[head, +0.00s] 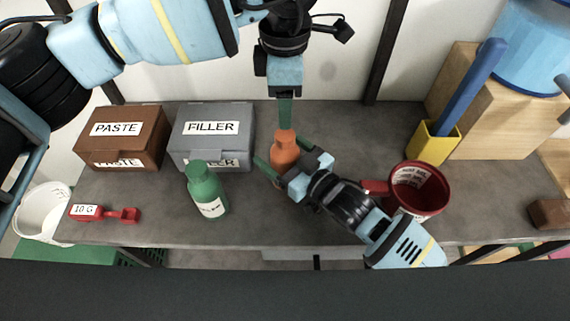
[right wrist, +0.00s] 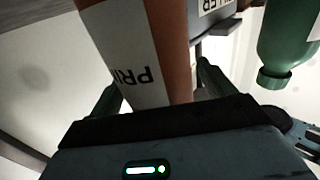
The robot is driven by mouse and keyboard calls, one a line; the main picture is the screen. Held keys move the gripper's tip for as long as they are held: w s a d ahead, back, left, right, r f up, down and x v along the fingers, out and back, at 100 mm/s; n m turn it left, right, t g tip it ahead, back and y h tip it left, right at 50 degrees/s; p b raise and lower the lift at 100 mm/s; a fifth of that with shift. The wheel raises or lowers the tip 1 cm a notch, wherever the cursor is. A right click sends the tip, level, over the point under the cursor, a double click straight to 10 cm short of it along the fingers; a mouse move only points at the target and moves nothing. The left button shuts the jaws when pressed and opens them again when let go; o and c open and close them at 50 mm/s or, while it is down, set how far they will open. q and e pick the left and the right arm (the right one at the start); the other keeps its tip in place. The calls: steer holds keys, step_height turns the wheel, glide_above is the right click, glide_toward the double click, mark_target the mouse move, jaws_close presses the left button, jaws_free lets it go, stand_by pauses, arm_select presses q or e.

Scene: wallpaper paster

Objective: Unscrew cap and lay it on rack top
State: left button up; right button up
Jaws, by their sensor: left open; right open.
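An orange bottle (head: 283,155) stands upright on the grey rack top (head: 335,125), with an orange cap (head: 284,135) on it. My left gripper (head: 285,120) is open and points down from above, its green fingertips at the cap; whether they touch it I cannot tell. My right gripper (head: 282,158) is open low at the bottle, one finger on each side of its body. The right wrist view shows the orange bottle (right wrist: 168,40) between the fingers, with a white label partly reading "PRI".
A green bottle (head: 208,190), a brown PASTE box (head: 122,137) and a grey FILLER box (head: 213,137) stand to the left. A red scoop (head: 105,213) lies near the front left. A red container (head: 420,190) and a yellow holder (head: 432,146) are right. Bare rack top lies behind my right arm.

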steer(key=shift+w+a, duration=0.2)
jaws_close()
arm_select(q)
steer(key=m, duration=1.3)
steer(key=shift+m, duration=0.4)
steer(key=m, duration=0.4)
